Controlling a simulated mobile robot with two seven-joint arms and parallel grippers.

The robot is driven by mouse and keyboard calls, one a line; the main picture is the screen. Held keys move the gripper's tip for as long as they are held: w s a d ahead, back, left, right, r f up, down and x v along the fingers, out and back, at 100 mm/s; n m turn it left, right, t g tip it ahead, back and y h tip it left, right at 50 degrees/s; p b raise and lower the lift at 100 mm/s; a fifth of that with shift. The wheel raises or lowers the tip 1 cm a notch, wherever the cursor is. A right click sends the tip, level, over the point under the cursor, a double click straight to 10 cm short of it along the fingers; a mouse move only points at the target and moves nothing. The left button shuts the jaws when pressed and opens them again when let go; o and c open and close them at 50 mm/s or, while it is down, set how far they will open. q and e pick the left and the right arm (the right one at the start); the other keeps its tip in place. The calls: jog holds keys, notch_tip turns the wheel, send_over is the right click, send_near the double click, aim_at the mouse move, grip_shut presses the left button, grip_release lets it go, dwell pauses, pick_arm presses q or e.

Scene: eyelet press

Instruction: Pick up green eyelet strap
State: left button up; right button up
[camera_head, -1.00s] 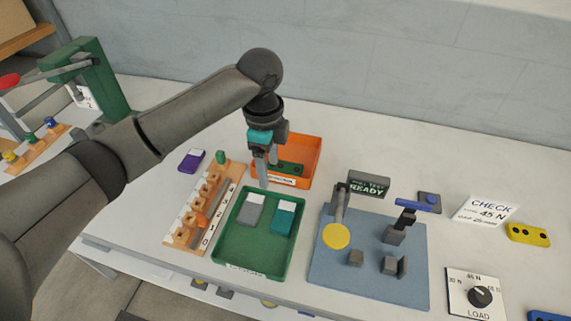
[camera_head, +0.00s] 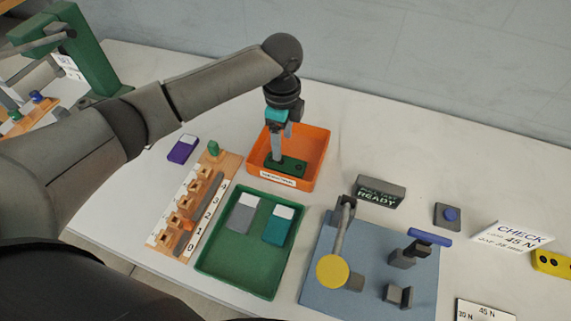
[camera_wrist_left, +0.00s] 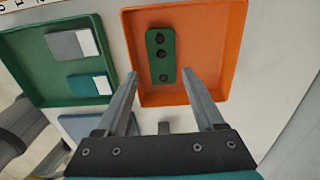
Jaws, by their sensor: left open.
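The green eyelet strap (camera_wrist_left: 161,56) lies flat in the orange tray (camera_wrist_left: 228,25), with several dark eyelets along it. In the head view the strap (camera_head: 291,166) is partly hidden by my left gripper (camera_head: 281,158). In the left wrist view my left gripper (camera_wrist_left: 162,82) is open and empty. Its fingers point toward the strap, one to each side of the strap's near end, and appear apart from it. My right gripper is not in view.
A green tray (camera_head: 247,283) holding a grey and a teal piece stands beside the orange tray. A wooden rack (camera_head: 228,163) with numbered slots is left of it. A blue mat (camera_head: 330,295) with a lever fixture lies to the right. A purple piece (camera_head: 183,149) lies at the left.

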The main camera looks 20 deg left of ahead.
aim_at(283, 163)
pick_arm(q)
notch_tip(283, 163, down, 8)
jog(key=shift+w+r+b, duration=0.1)
jog(key=shift+b, duration=0.55)
jog(key=c, duration=1)
jog(key=shift+r, duration=0.1)
